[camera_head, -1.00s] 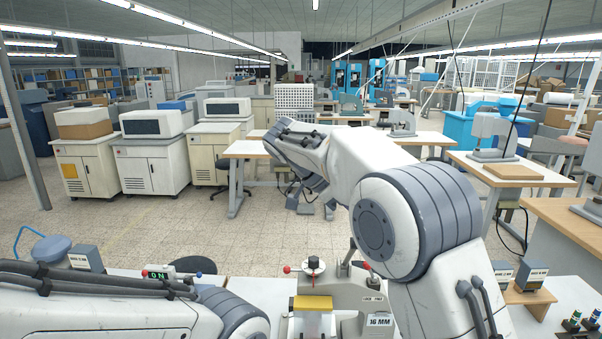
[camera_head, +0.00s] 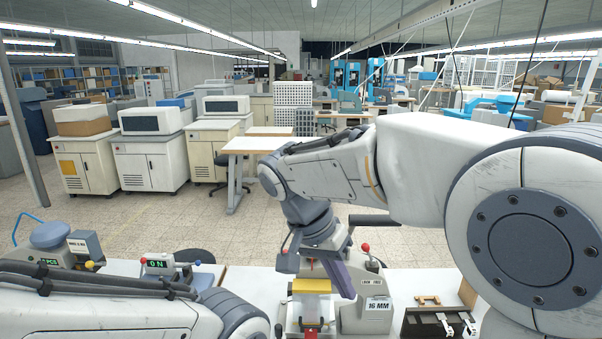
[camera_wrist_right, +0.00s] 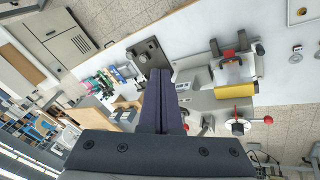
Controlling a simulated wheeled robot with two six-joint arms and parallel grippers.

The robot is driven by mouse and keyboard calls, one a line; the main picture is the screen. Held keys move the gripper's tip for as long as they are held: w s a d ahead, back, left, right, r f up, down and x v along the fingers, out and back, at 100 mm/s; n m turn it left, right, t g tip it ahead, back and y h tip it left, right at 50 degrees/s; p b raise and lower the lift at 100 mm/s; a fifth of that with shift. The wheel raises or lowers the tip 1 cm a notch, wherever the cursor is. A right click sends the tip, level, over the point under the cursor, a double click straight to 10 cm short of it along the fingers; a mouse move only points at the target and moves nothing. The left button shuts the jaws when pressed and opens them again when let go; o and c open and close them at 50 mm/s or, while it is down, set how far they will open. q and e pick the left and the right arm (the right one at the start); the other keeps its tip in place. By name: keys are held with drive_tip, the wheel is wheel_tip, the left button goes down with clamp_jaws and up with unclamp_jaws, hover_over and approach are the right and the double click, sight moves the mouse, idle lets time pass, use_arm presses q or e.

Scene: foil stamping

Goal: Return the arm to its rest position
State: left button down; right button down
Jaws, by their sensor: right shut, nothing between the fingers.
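My right gripper (camera_head: 345,283) hangs down over the bench, with its purple fingers beside the stamping press in the head view. In the right wrist view its fingers (camera_wrist_right: 159,85) lie together with nothing between them. The stamping press (camera_head: 372,284) has a yellow block (camera_head: 311,286) and a red knob at its top. It also shows in the right wrist view, with the yellow part (camera_wrist_right: 236,92) to the right of the fingers. My right arm reaches in from the right and partly hides the press. My left arm lies low at the left; its gripper is out of frame.
A "16 MM" box (camera_head: 365,316) stands right of the yellow block. A dark tray (camera_head: 418,325) and a small tan piece (camera_head: 428,299) lie farther right. A green "ON" display (camera_head: 156,263) stands at the left. White bench surface (camera_head: 255,283) is bare left of the press.

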drive_tip(key=s+a+f+n+y+b, duration=0.2)
drive_tip(key=s+f+n+y+b, duration=0.3)
drive_tip(key=s+f+n, duration=0.9)
drive_tip(key=s+f, duration=0.2)
drive_tip(key=s, duration=0.3)
drive_tip(key=shift+s+a+y, duration=0.15)
drive_tip(key=shift+a+y, duration=0.1)
drive_tip(key=shift+y, duration=0.15)
